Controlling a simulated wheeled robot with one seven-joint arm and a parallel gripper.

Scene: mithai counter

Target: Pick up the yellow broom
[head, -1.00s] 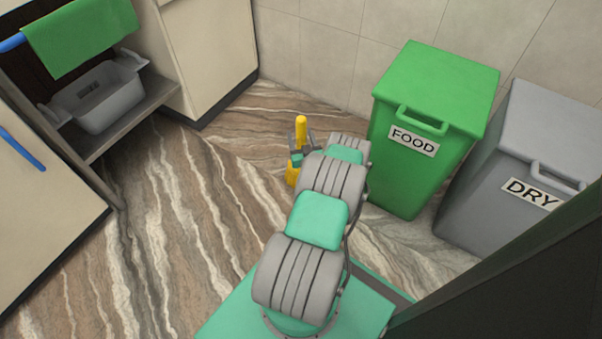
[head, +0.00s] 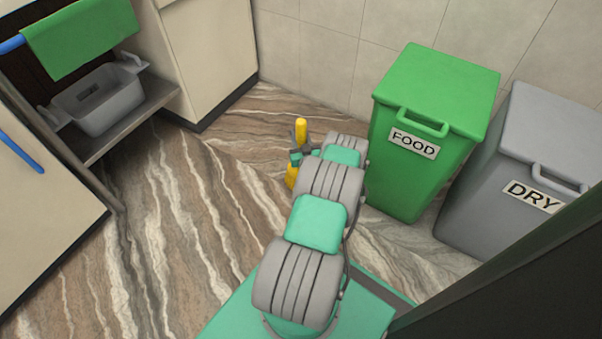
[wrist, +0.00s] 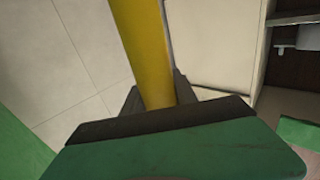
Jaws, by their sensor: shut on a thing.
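The yellow broom (head: 301,132) stands roughly upright in the head view, left of the green bin, with its yellow lower part (head: 291,176) showing below my gripper. My gripper (head: 299,151) is shut on the broom's handle, partly hidden behind my own arm. In the wrist view the yellow handle (wrist: 147,50) rises, slightly tilted, from between the dark fingers (wrist: 157,100). The broom's lowest end is partly hidden by my arm, and I cannot tell whether it touches the floor.
A green FOOD bin (head: 425,170) stands close to the right of my arm, with a grey DRY bin (head: 510,225) beyond it. A cream cabinet (head: 210,60) and a shelf with a grey tub (head: 98,102) are at left. The marbled floor (head: 170,220) at left is clear.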

